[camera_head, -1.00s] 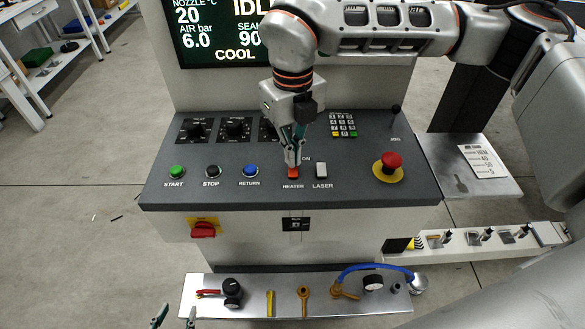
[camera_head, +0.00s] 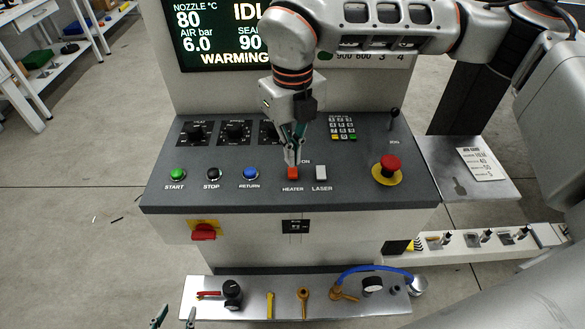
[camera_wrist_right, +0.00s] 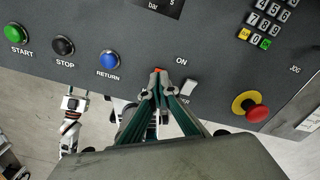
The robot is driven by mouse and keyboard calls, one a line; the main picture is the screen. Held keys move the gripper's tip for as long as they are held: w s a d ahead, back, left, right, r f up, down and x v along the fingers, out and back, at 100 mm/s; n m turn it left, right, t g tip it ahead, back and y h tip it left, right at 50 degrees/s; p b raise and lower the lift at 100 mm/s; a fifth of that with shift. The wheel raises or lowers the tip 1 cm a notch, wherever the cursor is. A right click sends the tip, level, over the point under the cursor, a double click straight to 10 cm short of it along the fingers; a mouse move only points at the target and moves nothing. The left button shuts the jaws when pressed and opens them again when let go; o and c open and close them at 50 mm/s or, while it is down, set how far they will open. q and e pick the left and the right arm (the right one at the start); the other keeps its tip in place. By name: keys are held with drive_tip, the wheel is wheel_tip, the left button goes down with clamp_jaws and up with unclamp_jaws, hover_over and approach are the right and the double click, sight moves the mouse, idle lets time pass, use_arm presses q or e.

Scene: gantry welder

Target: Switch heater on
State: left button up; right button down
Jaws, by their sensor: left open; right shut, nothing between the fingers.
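The red heater switch (camera_head: 292,174) sits on the sloped dark panel, above the HEATER label. My right gripper (camera_head: 291,160) is shut and empty, its fingertips right at the top of the switch. In the right wrist view the shut fingertips (camera_wrist_right: 158,72) cover most of the switch, and only a bit of red (camera_wrist_right: 159,69) shows; I cannot tell whether they touch it. The screen (camera_head: 222,35) reads nozzle 80 and WARMING. My left gripper (camera_head: 173,318) is open at the bottom edge, with only its fingertips in view, away from the panel.
The white laser switch (camera_head: 321,172) is just right of the heater switch. Green START (camera_head: 177,174), black STOP (camera_head: 212,173) and blue RETURN (camera_head: 250,172) buttons lie left. A red emergency stop (camera_head: 389,164) and joystick (camera_head: 394,115) are right. A tool shelf (camera_head: 330,309) is below.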

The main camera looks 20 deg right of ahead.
sight(293, 169)
drive_tip(key=shift+r+p, duration=1.2)
drive_tip(key=shift+r, duration=1.35)
